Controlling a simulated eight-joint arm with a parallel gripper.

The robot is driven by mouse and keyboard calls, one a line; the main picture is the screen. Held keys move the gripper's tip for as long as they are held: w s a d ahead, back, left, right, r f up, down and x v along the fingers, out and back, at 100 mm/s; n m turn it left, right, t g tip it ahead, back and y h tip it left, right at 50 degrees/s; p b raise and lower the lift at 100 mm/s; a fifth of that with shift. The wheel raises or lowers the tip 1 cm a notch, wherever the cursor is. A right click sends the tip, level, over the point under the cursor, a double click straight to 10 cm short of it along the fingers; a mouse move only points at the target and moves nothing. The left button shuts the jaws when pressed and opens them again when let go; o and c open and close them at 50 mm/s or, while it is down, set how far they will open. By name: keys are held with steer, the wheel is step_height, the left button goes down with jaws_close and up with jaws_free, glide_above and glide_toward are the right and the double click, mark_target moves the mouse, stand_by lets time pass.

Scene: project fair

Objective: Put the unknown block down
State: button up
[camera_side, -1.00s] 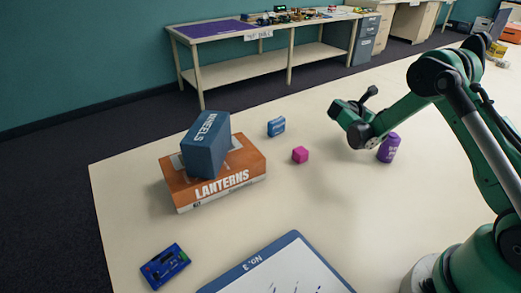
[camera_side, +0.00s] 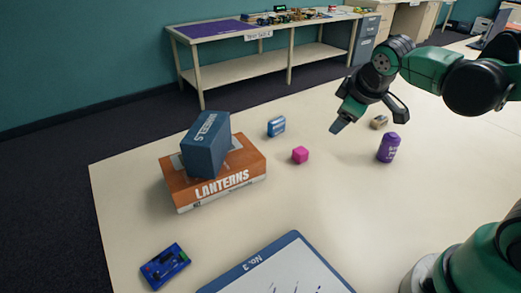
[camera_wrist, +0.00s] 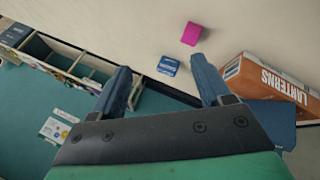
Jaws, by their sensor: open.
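My gripper (camera_side: 370,120) is raised over the right part of the table, with its fingers spread and nothing between them. In the wrist view the open fingers (camera_wrist: 162,80) also show empty. No block is marked as the unknown one.

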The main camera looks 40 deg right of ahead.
steer(key=s+a+m+t+y, duration=0.1)
steer(key=s+a+m+y, duration=0.2)
steer(key=a, duration=0.3)
steer(key=shift+s+f+m, duration=0.3)
steer(key=shift+s+m, duration=0.5)
